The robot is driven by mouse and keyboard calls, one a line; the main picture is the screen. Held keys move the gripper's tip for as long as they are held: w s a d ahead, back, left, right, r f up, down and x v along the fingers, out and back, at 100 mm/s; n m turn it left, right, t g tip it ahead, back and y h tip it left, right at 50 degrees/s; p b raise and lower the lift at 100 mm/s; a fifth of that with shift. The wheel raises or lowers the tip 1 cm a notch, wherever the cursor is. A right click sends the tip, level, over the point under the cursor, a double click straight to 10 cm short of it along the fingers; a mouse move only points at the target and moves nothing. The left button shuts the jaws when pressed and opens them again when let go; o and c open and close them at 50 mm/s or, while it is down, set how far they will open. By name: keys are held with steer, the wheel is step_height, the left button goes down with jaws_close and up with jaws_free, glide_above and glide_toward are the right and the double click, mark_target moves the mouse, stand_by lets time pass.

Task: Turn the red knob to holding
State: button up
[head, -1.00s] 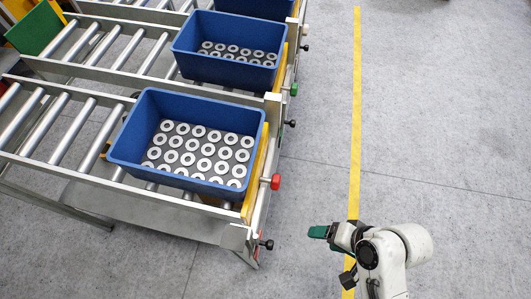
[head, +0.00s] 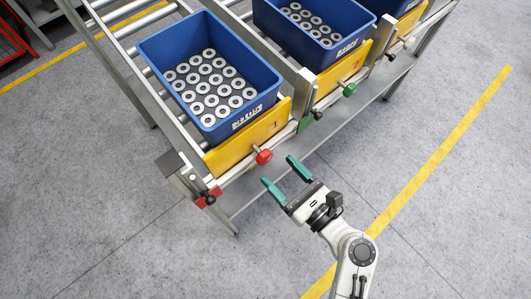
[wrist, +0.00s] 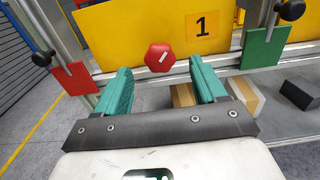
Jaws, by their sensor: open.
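The red knob (head: 263,157) sits on the front rail at the end of the nearest roller lane, below a yellow plate (head: 238,138). In the wrist view the red knob (wrist: 160,57) faces me, with a short white slanted line on its face, and the yellow plate (wrist: 140,25) bears a "1". My gripper (head: 281,174) has green fingers spread apart and empty. It points at the knob from in front, and a gap appears to remain between them. In the wrist view the knob shows between and just beyond the fingertips of my gripper (wrist: 160,75).
A red plate (wrist: 75,78) is left of the knob and a green plate (wrist: 263,48) right of it, each near a black knob. A blue crate (head: 160,80) of metal rings stands behind the yellow plate. Another lane has a green knob (head: 349,89). Floor in front is clear.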

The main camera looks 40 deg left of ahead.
mark_target(267, 160)
steer(key=a, duration=0.6)
steer(key=shift+w+a, duration=0.2)
jaws_close()
stand_by(0.5)
